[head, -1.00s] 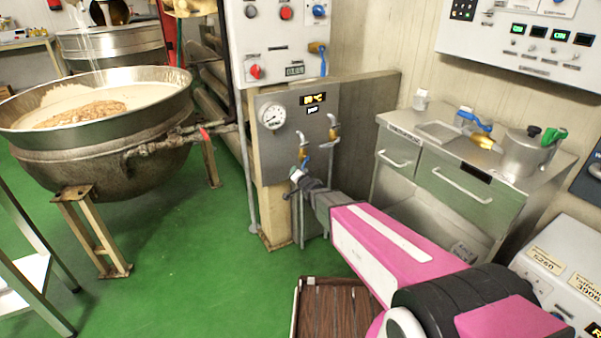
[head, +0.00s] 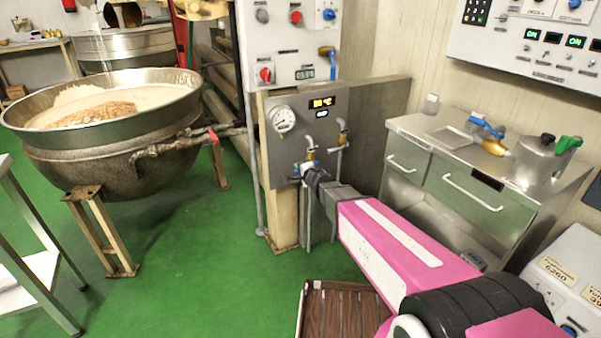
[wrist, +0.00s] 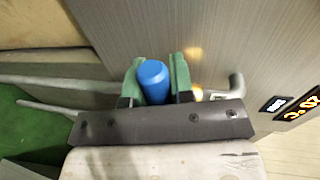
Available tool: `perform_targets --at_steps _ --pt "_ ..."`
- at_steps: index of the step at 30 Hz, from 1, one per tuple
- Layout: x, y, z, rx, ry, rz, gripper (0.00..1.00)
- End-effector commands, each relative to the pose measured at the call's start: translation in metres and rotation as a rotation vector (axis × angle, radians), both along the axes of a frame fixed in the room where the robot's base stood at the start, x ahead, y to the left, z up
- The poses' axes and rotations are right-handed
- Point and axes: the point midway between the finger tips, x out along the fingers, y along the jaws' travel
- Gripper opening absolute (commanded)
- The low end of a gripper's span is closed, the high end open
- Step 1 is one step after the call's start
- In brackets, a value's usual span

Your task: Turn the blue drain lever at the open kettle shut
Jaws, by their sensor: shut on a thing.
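My gripper (head: 306,170) is at the lower valve on the grey panel below the control box. In the wrist view its two green fingers (wrist: 154,82) are shut on a blue lever (wrist: 153,76), one finger on each side. In the head view the brass valve (head: 310,154) shows just above the gripper, and the lever is mostly hidden by it. The open kettle (head: 110,150) stands at the left, holding a pale mass with a brown heap. Its side pipe carries a red-tipped handle (head: 212,136).
A second brass valve (head: 342,135) is close at the right of the gripper. The gauge (head: 282,118) and lit display sit above. A steel cabinet (head: 465,190) with a pot (head: 540,160) stands at the right. Green floor (head: 200,270) is clear between kettle and panel.

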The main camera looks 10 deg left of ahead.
Motion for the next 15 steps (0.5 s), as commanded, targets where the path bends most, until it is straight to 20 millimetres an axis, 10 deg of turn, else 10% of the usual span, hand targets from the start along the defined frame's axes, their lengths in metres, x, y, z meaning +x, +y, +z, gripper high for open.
perform_targets --at_steps 15 --pt "-0.0003 0.0 0.0053 0.057 0.039 -0.001 0.0"
